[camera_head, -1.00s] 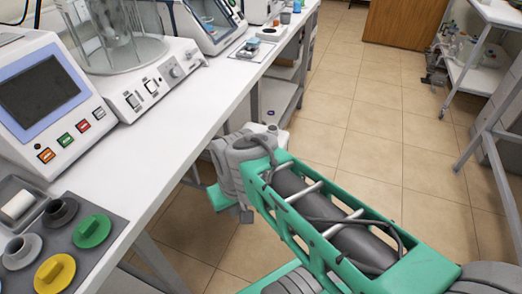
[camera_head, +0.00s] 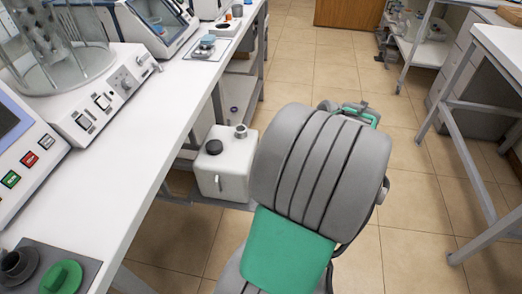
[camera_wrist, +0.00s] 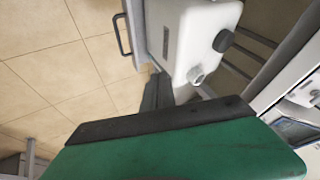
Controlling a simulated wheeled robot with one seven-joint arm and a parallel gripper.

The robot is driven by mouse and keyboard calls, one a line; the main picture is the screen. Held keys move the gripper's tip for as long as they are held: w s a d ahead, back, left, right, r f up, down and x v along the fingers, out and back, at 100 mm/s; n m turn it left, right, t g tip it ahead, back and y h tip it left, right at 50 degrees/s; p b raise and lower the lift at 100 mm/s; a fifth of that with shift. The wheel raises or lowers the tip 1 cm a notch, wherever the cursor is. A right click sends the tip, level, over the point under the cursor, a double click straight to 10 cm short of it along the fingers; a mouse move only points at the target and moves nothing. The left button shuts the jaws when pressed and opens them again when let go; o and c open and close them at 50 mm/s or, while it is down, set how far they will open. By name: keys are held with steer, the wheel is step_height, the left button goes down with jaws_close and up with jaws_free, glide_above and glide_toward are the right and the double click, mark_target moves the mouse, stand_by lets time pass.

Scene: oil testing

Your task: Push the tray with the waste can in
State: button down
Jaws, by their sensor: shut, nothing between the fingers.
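The white waste can (camera_head: 222,178) stands upright on a low grey tray (camera_head: 182,197) beside the long table. It has a black cap and a grey spout. Can and tray stick out from under the table into the aisle. In the wrist view the can (camera_wrist: 190,40) is at the top centre, with the tray's dark handle (camera_wrist: 122,35) to its left. My gripper (camera_wrist: 157,88) is shut and empty, its dark fingers pointing towards the can. They overlap the can's lower left in the picture; contact cannot be told.
The long white table (camera_head: 120,130) with lab devices runs along the left. Its grey legs and a lower shelf (camera_head: 240,90) are near the can. Another table (camera_head: 500,50) stands at the right. The tiled floor (camera_head: 400,170) between them is open.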

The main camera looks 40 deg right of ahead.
steer(key=w+a+r+b+x, duration=0.1)
steer(key=x, duration=1)
steer(key=shift+w+b, duration=0.35)
steer(key=shift+w, duration=0.15)
